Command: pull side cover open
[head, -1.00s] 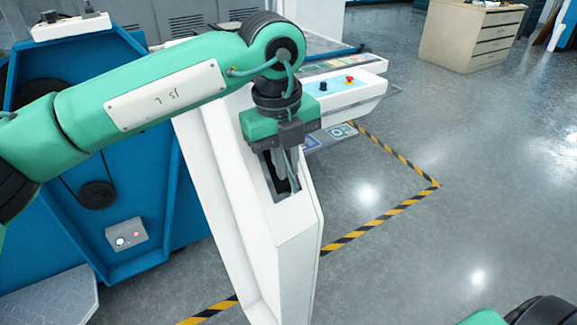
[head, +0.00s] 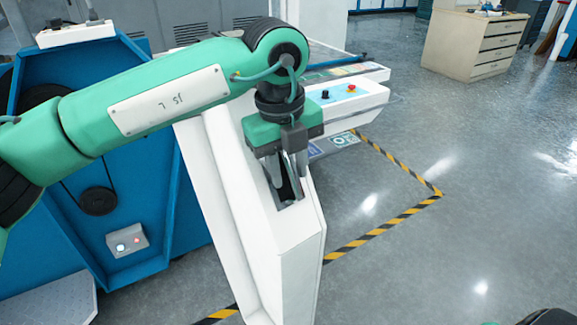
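The white side cover (head: 292,262) stands swung out from the blue machine (head: 150,195), with its inner side facing left. A dark recessed handle slot (head: 287,196) is in its upper edge face. My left gripper (head: 287,186) points down with its fingers in this slot. Its fingers look spread apart, and I see nothing clearly gripped between them. The fingertips are partly hidden inside the recess. Only a small dark and green piece of my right arm shows at the bottom right corner; its gripper is out of view.
A white control panel (head: 345,98) with a red button juts out behind the cover. Yellow-black floor tape (head: 375,232) runs to the right of it. A beige drawer cabinet (head: 472,45) stands at the back right. The grey floor on the right is clear.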

